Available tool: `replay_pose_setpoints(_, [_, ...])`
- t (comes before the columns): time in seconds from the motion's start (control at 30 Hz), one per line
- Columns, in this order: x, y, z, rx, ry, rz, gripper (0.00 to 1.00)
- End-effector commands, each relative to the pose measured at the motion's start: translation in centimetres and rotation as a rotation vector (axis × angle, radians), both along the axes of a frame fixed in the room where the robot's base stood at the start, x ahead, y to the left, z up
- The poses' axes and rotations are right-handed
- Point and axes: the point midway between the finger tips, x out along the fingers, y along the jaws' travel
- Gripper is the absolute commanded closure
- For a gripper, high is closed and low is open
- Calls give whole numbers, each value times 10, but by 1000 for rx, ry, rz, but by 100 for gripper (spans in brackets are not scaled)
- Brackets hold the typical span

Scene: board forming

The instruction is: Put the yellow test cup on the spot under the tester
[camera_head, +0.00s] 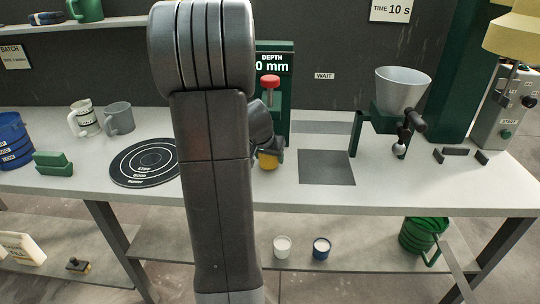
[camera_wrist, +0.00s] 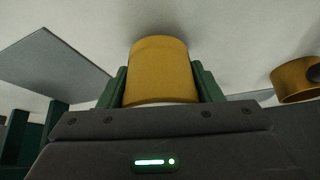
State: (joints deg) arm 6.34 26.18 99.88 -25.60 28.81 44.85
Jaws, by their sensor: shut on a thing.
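The yellow test cup (camera_head: 267,161) shows just right of my arm in the head view, low at the worktop in front of the tester. In the wrist view the cup (camera_wrist: 161,72) sits between the two green fingers of my gripper (camera_wrist: 159,84), which is shut on it. My gripper also shows in the head view (camera_head: 266,148), partly behind my arm. The tester (camera_head: 285,105) is a green stand with a red knob and a display reading "DEPTH 0 mm". The spot under it is hidden behind my arm. I cannot tell whether the cup touches the worktop.
A dark square (camera_head: 327,167) lies right of the cup. A black ringed target mat (camera_head: 145,162) lies left of my arm. A grey funnel (camera_head: 402,88) stands at the right. Two mugs (camera_head: 118,118) stand at the back left. A brass-coloured round part (camera_wrist: 295,80) shows at the wrist view's right.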

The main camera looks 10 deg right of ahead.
Motion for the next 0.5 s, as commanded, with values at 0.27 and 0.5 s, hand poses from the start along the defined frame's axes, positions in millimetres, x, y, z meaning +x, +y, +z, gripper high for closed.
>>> replay_pose_setpoints(0.27, [12,-7,-15,-1,-1,1,70])
replay_pose_setpoints(0.5, [11,-7,-17,-1,-1,0,70])
